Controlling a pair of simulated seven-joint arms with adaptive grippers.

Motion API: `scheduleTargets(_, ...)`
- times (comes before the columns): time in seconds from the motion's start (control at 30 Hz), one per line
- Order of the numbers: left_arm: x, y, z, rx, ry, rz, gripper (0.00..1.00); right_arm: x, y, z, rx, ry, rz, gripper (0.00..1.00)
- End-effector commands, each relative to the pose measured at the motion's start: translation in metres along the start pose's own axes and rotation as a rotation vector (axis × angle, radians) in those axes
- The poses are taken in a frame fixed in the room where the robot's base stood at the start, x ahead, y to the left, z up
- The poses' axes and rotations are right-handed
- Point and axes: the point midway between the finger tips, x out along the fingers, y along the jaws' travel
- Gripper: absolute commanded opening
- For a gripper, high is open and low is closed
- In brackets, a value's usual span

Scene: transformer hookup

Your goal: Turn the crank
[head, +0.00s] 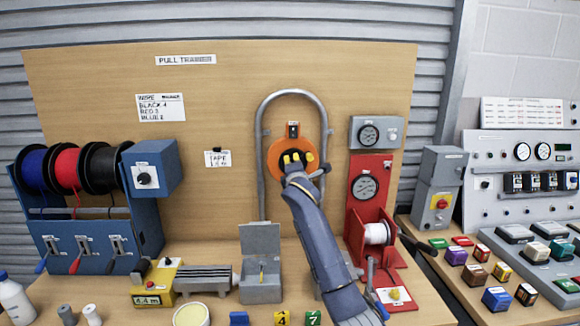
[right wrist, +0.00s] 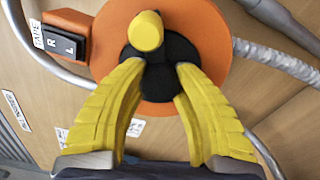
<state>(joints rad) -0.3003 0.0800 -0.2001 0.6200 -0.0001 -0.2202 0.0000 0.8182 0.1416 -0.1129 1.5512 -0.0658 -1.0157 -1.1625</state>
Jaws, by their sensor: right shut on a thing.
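The crank is on an orange disc (head: 273,164) mounted on the wooden board, in front of a grey hoop-shaped pipe. In the right wrist view the orange disc (right wrist: 112,38) carries a black hub and arm (right wrist: 160,82) with a round yellow knob (right wrist: 146,31). My right gripper (head: 298,160) reaches up to the disc from below right. In the right wrist view its yellow fingers (right wrist: 158,76) are shut on the black crank part, with the knob just beyond the tips. The fingers partly hide the hub. My left gripper is not in view.
A switch marked R and L (right wrist: 63,40) sits close beside the disc. A grey ribbed conduit (right wrist: 272,57) leaves its other side. A red winch with a gauge (head: 364,187) stands right of my forearm. An open grey box (head: 260,289) stands left of it.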

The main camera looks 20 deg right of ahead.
Motion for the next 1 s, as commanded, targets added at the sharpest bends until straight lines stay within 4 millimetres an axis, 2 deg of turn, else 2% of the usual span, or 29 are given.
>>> scheduleTargets(0.27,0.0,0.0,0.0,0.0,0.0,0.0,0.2,0.0,0.002,0.003,0.0,-0.005,0.003,0.0)
scheduleTargets(0.3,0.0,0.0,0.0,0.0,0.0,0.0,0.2,0.0,0.002,0.003,0.0,-0.005,0.003,0.31)
scheduleTargets(0.57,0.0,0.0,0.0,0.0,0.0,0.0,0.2,0.0,0.001,0.002,-0.001,-0.002,0.001,0.6)
scheduleTargets(0.83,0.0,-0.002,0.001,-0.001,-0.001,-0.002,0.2,-0.001,0.0,0.001,-0.001,-0.001,0.001,0.6)
scheduleTargets(1.0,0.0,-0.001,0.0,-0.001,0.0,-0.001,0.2,-0.012,0.0,0.0,-0.001,0.0,0.001,0.6)
